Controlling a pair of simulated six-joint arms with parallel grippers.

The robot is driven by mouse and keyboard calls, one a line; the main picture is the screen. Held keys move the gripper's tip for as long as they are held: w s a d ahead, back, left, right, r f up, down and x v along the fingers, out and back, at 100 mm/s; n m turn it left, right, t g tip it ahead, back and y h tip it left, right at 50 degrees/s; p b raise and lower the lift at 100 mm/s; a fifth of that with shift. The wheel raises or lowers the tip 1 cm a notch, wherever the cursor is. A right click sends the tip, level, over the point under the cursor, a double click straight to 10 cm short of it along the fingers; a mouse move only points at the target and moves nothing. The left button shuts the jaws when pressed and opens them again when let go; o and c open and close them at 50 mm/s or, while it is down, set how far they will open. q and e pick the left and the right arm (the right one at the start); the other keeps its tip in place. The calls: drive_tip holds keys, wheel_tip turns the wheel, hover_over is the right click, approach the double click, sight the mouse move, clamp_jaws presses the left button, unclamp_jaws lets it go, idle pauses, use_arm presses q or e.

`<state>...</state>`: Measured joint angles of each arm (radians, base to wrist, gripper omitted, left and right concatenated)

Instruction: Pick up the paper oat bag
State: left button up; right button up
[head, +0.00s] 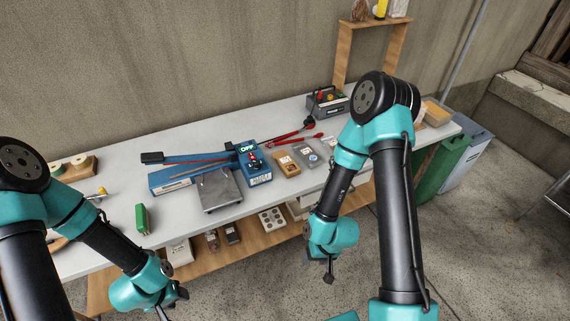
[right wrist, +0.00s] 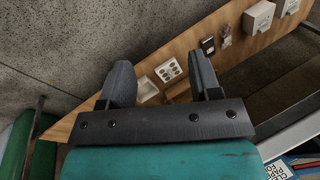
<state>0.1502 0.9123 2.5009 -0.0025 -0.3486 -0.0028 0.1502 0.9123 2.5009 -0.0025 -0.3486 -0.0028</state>
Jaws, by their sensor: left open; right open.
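I cannot pick out the paper oat bag for certain. A pale bag-like item (head: 399,8) stands on the raised wooden shelf at the top, cut by the frame edge, and may be it. My right gripper (head: 329,272) hangs in front of the table, far below that shelf. In the right wrist view its two fingers (right wrist: 161,82) are apart with nothing between them. My left gripper (head: 172,303) is open at the bottom left, in front of the table, and holds nothing that I can see.
A wooden lower shelf (head: 245,250) holds a muffin tin (head: 272,219) and boxes. Green and grey bins stand at the right.

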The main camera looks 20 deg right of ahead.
drive_tip(key=o, duration=0.7)
drive_tip(key=shift+c, duration=0.2)
